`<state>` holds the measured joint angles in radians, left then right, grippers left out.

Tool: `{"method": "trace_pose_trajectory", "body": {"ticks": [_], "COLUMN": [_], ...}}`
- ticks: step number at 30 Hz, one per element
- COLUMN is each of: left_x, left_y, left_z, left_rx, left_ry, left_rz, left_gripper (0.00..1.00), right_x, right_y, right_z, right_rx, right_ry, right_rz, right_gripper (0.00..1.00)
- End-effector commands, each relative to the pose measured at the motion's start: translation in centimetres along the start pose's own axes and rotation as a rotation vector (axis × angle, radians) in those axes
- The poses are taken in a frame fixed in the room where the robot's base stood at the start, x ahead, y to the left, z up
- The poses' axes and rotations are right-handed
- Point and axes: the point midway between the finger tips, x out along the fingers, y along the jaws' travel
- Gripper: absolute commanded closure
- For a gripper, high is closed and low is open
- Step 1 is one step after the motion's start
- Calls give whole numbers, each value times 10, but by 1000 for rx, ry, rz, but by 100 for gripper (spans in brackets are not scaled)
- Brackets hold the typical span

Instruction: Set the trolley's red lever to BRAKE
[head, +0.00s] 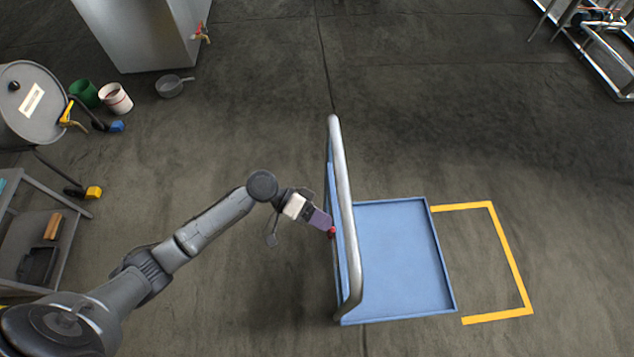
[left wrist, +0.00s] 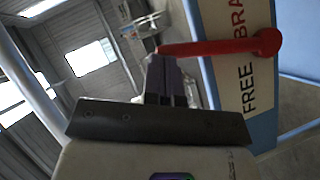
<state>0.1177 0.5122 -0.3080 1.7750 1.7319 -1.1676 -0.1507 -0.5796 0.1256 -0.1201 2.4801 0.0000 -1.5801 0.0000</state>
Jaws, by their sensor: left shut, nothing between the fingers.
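The blue trolley (head: 400,255) stands on the floor, with a grey handle bar along its left side. Its red lever (head: 332,232) shows as a small red spot by the left panel. In the left wrist view the lever (left wrist: 215,46) crosses a white label (left wrist: 222,75) with black FREE and red BRA; the rest of that word is out of frame. My right gripper is not in view.
A yellow floor marking (head: 512,258) lies right of the trolley. A grey tank (head: 32,102), green bucket (head: 85,94), white bucket (head: 116,98) and shelf cart (head: 38,235) stand at the left. The floor behind the trolley is clear.

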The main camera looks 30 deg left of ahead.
Motion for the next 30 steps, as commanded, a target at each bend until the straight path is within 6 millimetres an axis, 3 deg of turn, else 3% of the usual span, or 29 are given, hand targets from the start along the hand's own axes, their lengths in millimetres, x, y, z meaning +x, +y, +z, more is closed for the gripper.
{"method": "trace_pose_trajectory", "body": {"ticks": [3,12,30], "left_x": [6,18,25], "left_y": [8,12,10], "left_z": [9,27,37], "left_rx": [76,222,299], "left_ry": [-3,-1,0], "left_rz": [-51,-150,-202], "left_gripper": [100,100,100], "right_x": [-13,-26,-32], "right_y": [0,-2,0], "right_z": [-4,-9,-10], "right_rx": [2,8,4], "right_ry": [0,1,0], "right_rz": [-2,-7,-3], "right_gripper": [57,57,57]}}
